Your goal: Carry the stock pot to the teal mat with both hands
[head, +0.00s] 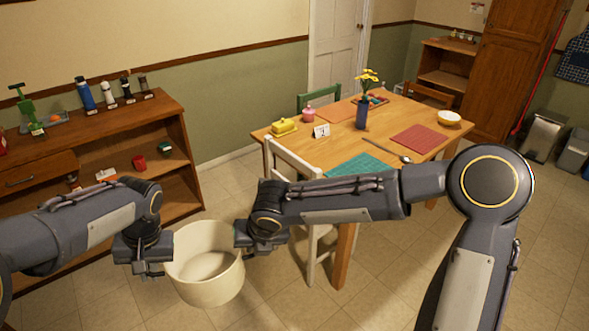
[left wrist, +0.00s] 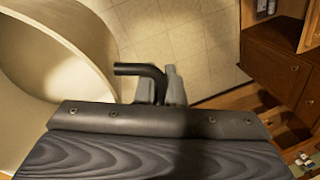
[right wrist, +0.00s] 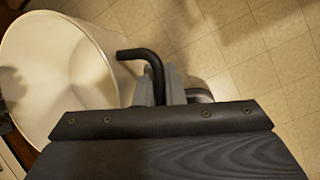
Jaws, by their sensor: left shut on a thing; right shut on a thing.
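The stock pot (head: 206,277) is cream-coloured, wide and empty, and hangs upright between my two grippers above the tiled floor. My left gripper (head: 150,266) is shut on the pot's left handle, a dark bent bar that shows in the left wrist view (left wrist: 150,72). My right gripper (head: 250,246) is shut on the right handle, which shows in the right wrist view (right wrist: 150,62). The pot's inside also shows in the right wrist view (right wrist: 70,75). The teal mat (head: 362,169) lies on the near side of the wooden table, partly hidden by my right arm.
The table (head: 290,147) also holds a red mat (head: 419,139), a blue vase (head: 362,115), a yellow butter dish (head: 283,127), a spoon (head: 389,151) and a white bowl (head: 449,117). A white chair (head: 292,160) stands at its near left side. A wooden shelf (head: 110,130) is at left.

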